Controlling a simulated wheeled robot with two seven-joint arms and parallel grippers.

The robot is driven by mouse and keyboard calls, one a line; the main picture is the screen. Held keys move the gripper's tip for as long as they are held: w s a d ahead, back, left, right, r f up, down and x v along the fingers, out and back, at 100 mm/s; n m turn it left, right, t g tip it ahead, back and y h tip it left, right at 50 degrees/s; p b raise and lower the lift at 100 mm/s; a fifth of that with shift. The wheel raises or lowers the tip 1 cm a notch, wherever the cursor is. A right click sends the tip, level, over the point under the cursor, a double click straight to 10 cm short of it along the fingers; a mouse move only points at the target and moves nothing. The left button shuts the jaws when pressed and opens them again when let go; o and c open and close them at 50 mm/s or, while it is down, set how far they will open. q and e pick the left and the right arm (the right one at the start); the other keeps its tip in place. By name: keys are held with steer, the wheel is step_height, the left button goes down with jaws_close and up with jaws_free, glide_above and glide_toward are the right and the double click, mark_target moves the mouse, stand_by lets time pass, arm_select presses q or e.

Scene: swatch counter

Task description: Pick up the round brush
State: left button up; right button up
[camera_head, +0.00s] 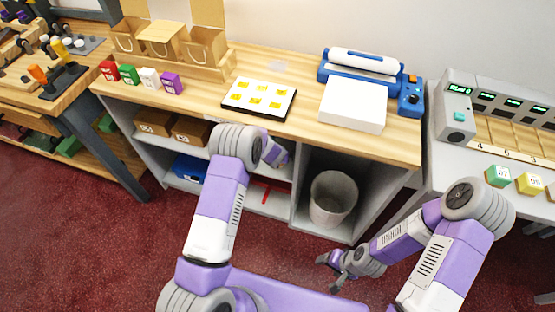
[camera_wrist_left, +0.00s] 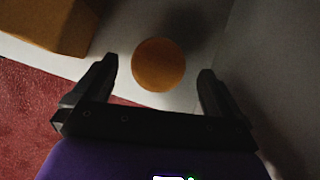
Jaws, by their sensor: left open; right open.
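In the left wrist view, a round orange-brown disc (camera_wrist_left: 158,65), which looks like the top of the round brush, stands on a pale shelf (camera_wrist_left: 190,98). My left gripper (camera_wrist_left: 158,70) is open, with one black finger on each side of the disc's near part; I see no contact. In the head view my left arm reaches down to the counter's lower shelves, and its jaws and the brush are hidden there. My right gripper (camera_head: 338,270) is open and empty above the red floor, low and right of centre.
In the left wrist view a brown box (camera_wrist_left: 52,22) is at upper left and a grey wall (camera_wrist_left: 270,70) close on the right. In the head view, the wooden counter (camera_head: 230,112) lies above, with a grey bin (camera_head: 332,197) in the right-hand bay and a blue box (camera_head: 189,168) at left.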

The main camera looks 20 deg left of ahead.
arm_select(q)
steer(key=shift+x, duration=2.5)
steer(key=shift+w+a+r, duration=0.1)
steer(key=shift+c, duration=0.2)
steer(key=c, duration=1.1)
steer(key=shift+o, duration=0.2)
steer(key=shift+r, duration=0.15)
